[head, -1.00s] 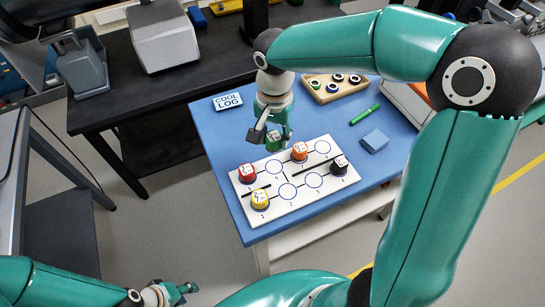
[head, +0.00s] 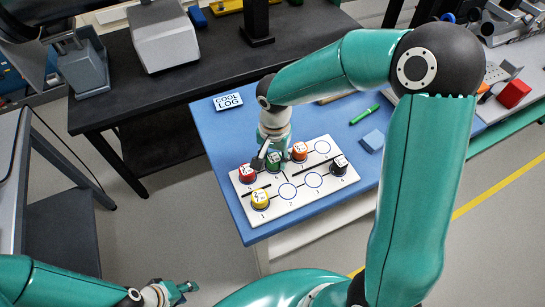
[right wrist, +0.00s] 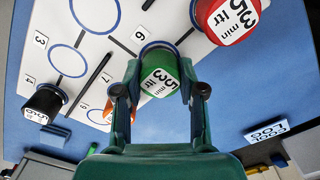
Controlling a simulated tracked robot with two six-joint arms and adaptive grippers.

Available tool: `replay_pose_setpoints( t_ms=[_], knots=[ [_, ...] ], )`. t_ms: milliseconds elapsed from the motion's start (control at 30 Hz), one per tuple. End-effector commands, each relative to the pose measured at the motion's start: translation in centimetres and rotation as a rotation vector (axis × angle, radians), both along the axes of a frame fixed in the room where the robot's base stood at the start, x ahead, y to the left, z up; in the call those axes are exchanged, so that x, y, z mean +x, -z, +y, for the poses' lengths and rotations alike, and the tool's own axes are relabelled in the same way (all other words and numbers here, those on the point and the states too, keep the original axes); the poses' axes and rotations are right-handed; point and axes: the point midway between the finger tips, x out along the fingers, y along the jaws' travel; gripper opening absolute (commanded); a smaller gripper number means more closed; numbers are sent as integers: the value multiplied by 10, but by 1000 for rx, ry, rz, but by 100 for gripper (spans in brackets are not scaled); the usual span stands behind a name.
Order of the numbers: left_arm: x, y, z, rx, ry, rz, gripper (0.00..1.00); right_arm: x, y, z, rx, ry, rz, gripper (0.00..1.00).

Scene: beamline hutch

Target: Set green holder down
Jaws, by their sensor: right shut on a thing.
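In the right wrist view, the green holder (right wrist: 160,72) is upright between both fingers, near the printed 6. I cannot tell whether it touches the board. My left gripper (head: 181,291) appears open and empty, low at left.
The blue table (head: 228,128) carries a COOL LOG sign (head: 228,101), a green pen (head: 364,114) and a blue block (head: 373,140). The wooden tray is mostly hidden behind my right arm. Some board circles are empty. A dark bench (head: 120,100) stands behind left.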

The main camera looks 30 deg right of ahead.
Motion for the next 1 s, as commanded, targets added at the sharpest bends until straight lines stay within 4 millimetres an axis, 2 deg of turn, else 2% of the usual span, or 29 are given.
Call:
replay_pose_setpoints(
  t_ms=[67, 100, 200, 667, 767, 1000],
  knots=[
    [0, 4, 0, 0, 0, 0, 40, 0, 3, 0, 0, 0, 0, 3],
    [0, 2, 0, 0, 0, 0, 40, 0, 2, 0, 0, 0, 0, 46],
    [0, 2, 0, 0, 0, 0, 40, 0, 1, 0, 0, 0, 0, 63],
    [0, 0, 0, 0, 0, 0, 40, 0, -5, 0, -1, 1, -2, 64],
    [0, 1, 0, 0, 0, 0, 40, 1, -17, 0, -1, 1, -3, 64],
    [0, 3, 0, 0, 0, 0, 40, 1, -65, 0, 1, 1, -7, 64]
  ],
)
